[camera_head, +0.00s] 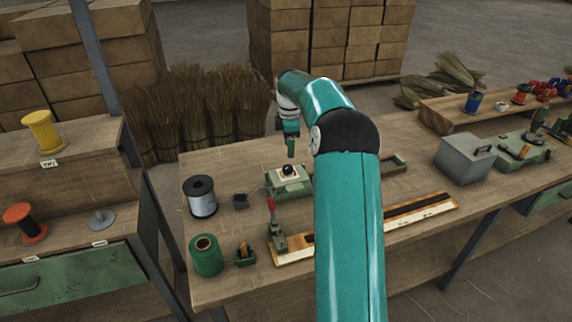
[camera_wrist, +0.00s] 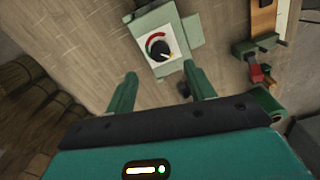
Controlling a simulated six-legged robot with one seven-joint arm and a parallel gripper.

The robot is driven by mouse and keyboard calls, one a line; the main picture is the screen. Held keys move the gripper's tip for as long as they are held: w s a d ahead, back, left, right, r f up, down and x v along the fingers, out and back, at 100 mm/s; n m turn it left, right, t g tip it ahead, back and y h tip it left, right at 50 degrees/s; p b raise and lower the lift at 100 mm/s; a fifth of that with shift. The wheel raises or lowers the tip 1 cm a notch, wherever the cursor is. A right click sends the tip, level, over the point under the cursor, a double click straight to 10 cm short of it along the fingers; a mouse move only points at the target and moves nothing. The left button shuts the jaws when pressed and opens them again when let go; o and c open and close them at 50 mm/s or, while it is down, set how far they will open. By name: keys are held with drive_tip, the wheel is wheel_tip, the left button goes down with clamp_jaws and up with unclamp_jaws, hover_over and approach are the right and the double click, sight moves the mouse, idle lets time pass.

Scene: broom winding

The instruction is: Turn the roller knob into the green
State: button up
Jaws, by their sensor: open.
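The roller knob (camera_head: 289,170) is a black knob on a white dial plate on top of a green box (camera_head: 291,187) on the workbench. In the wrist view the knob (camera_wrist: 160,49) sits on the white plate (camera_wrist: 148,44), with a red arc along the plate's upper left. A small pale pointer mark shows at the knob's lower right. I cannot make out a green zone on the dial. My gripper (camera_head: 291,154) is above the knob, pointing down, apart from it. In the wrist view my gripper's two fingers (camera_wrist: 160,88) are spread and empty, with the knob ahead, between their lines.
A wire spool (camera_head: 200,197), a green spool (camera_head: 206,255) and a red-handled clamp (camera_head: 275,225) on a long wooden strip (camera_head: 425,208) stand near the box. A grey metal box (camera_head: 464,158) is to the right. My arm hides the bench's middle.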

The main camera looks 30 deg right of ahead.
sight(288, 167)
wheel_tip(288, 167, down, 8)
drive_tip(key=shift+w+a+f, duration=0.15)
drive_tip(key=shift+f, duration=0.05)
drive_tip(key=shift+c, duration=0.4)
drive_tip(key=c, duration=0.9)
